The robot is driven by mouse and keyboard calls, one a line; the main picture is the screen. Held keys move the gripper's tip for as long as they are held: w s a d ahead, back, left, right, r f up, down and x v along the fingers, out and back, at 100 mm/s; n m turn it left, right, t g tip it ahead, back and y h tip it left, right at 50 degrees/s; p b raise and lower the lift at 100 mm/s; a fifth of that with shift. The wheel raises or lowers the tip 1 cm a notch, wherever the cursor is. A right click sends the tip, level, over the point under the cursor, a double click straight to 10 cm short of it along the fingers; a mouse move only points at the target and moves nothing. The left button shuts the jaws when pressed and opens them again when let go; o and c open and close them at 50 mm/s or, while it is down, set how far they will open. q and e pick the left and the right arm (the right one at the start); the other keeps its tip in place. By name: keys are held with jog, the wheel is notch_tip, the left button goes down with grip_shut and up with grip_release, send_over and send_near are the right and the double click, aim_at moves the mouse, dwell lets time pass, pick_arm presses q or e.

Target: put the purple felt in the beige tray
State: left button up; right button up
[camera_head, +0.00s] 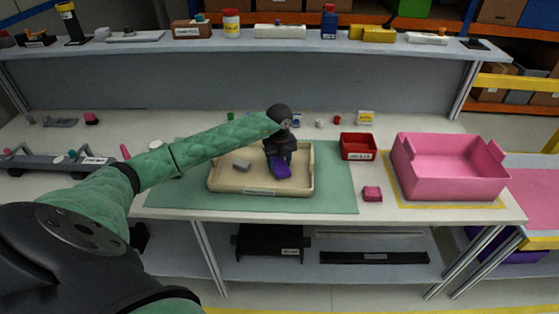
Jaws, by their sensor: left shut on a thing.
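The beige tray (222,185) sits on a green mat in the middle of the table. The purple felt (281,168) is over the right part of the tray, at the tips of my left gripper (278,160). My left gripper points down over the tray and is shut on the purple felt. The gripper hides part of the felt, and I cannot tell whether the felt touches the tray floor. A small grey block (241,165) lies in the tray, left of the felt. My right gripper is not in view.
A small red bin (358,147) and a pink-red block (372,194) are right of the tray. A large pink bin (455,180) stands farther right. A grey fixture (50,164) is at the left. A shelf (270,46) with bottles and boxes runs along the back.

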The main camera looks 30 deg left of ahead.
aim_at(280, 165)
pick_arm(q)
jog(key=shift+f, duration=0.3)
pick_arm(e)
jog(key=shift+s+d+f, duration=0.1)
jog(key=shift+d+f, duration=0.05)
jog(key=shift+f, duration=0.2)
pick_arm(q)
jog(key=shift+f, duration=0.1)
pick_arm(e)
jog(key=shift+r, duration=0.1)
pick_arm(q)
jog(key=o, duration=1)
jog(key=shift+c, duration=0.2)
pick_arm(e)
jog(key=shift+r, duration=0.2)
pick_arm(q)
jog(key=shift+r, duration=0.25)
jog(key=shift+r+b, duration=0.3)
notch_tip(280, 165, up, 11)
jog(key=b, duration=0.4)
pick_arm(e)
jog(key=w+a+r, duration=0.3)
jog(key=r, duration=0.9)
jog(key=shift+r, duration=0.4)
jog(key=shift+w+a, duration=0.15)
